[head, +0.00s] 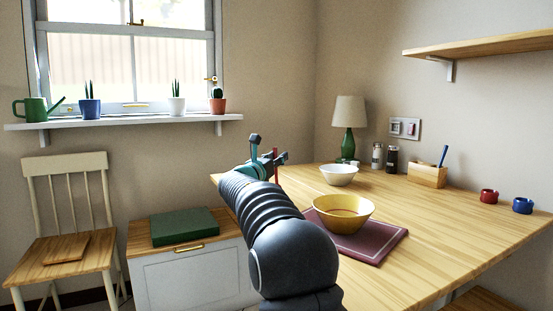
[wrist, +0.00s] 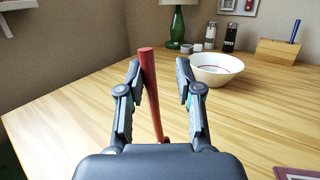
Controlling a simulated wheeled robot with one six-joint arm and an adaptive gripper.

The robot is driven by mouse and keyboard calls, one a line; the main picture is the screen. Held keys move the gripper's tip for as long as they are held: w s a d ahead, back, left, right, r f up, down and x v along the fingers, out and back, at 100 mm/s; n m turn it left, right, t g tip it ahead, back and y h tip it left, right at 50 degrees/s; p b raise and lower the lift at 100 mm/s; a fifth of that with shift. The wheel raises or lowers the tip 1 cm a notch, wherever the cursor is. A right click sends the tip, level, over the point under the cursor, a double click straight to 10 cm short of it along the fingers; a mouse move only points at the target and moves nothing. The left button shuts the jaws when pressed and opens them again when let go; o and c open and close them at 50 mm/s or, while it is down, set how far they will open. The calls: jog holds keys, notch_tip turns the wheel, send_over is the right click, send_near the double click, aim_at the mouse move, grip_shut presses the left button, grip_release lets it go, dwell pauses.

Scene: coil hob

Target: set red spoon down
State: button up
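The red spoon (wrist: 152,95) stands nearly upright, slightly tilted, between the fingers of my gripper (wrist: 160,78) in the wrist view. It lies close against the left finger, and a clear gap separates it from the right finger. The fingers are apart. I cannot tell whether the spoon touches the left finger or whether its lower end rests on the wooden table (wrist: 75,115). In the head view my gripper (head: 268,158) is at the table's far left corner, and a thin strip of the red spoon (head: 276,168) shows beside it.
A white bowl (head: 339,175) stands right of my gripper. A yellow bowl (head: 343,213) sits on a dark red mat (head: 385,240). A green lamp (head: 348,147), two shakers and a wooden box (head: 427,175) stand at the back. Bare wood surrounds the spoon.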

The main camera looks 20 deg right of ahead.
jog(key=shift+r, duration=0.2)
jog(key=v, duration=1.2)
jog(key=shift+s, duration=0.1)
